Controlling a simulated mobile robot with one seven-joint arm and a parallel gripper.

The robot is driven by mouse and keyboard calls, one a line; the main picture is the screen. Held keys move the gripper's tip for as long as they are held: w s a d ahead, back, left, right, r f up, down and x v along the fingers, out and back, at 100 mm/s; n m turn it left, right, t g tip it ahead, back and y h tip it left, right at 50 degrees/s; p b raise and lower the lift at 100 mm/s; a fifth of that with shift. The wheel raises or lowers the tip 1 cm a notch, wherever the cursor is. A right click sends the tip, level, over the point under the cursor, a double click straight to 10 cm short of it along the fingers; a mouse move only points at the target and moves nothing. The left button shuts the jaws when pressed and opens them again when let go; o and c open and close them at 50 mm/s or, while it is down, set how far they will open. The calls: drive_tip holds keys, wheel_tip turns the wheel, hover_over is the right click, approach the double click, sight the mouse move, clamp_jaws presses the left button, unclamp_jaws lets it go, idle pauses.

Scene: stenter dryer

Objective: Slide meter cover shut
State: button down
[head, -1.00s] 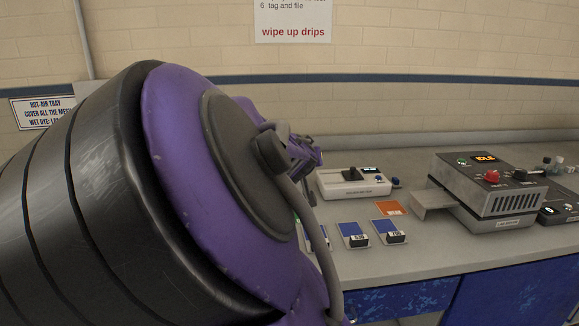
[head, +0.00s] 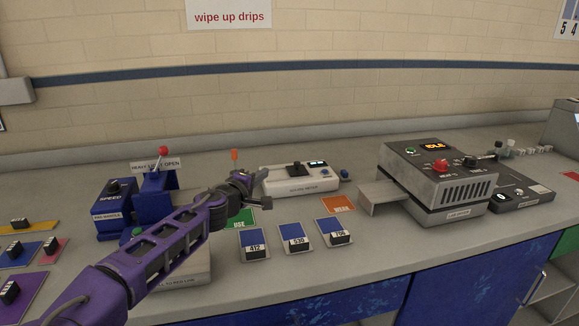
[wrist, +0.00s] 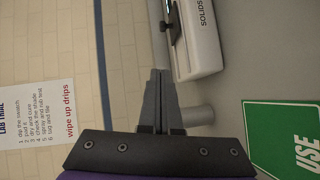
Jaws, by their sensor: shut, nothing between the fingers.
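The white solids meter (head: 300,182) sits on the grey bench in the head view, with a black raised part (head: 296,167) on top and a small lit display (head: 317,163) at its back right. I cannot tell surely which part is the cover or how far it is slid. In the wrist view the meter (wrist: 200,48) appears turned on its side at the upper right, its black part (wrist: 171,24) at the top edge. My gripper (head: 254,177) is just left of the meter, shut and empty. Its closed fingers (wrist: 159,75) point toward the meter's near end, seemingly apart from it.
A green USE card (head: 240,217), an orange card (head: 338,204) and several blue numbered cards (head: 297,238) lie in front of the meter. The grey lab dryer (head: 435,185) with its tray (head: 383,196) stands right. Blue lever and speed units (head: 115,208) stand left.

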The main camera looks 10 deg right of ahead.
sight(288, 177)
drive_tip(key=x, duration=0.8)
drive_tip(key=shift+w+d, duration=0.2)
drive_tip(key=shift+w, duration=0.1)
drive_tip(key=d, duration=0.2)
drive_tip(key=shift+w+d+f, duration=0.15)
drive_tip(key=shift+d+f, duration=0.1)
drive_tip(key=shift+f, duration=0.05)
drive_tip(key=shift+w+d+f, duration=0.15)
drive_tip(key=shift+d, duration=0.5)
drive_tip(key=shift+b, duration=0.35)
